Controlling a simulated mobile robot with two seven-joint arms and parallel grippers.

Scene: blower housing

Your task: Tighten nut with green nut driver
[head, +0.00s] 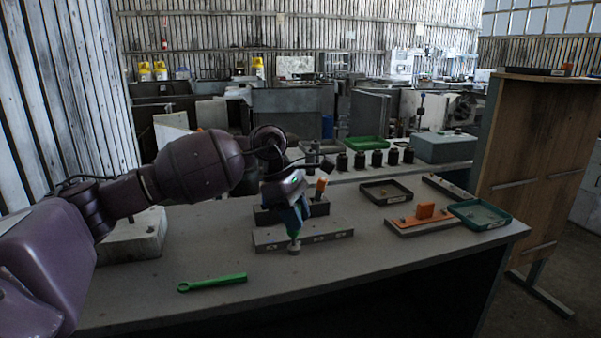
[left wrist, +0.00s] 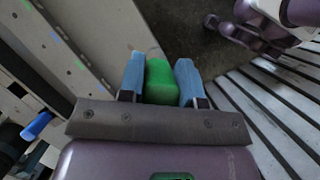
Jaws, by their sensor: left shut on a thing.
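My left gripper (head: 293,212) points down over the table, shut on the green nut driver (head: 293,233). In the left wrist view the driver's green handle (left wrist: 160,82) sits between the two blue fingers of the left gripper (left wrist: 160,80). The driver's lower end is at the front side of a grey metal bar (head: 330,231) with holes in its top. A small grey round piece (head: 294,250) shows right under the driver; I cannot tell whether it is the nut or the driver's socket. No separate nut can be made out. My right gripper is not clearly in view.
A green wrench (head: 212,283) lies on the front left of the table. A dark tray (head: 386,192), a plate with an orange block (head: 425,211) and a teal tray (head: 480,215) stand at the right. An orange-topped piece (head: 321,185) rises behind the bar. The front middle is clear.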

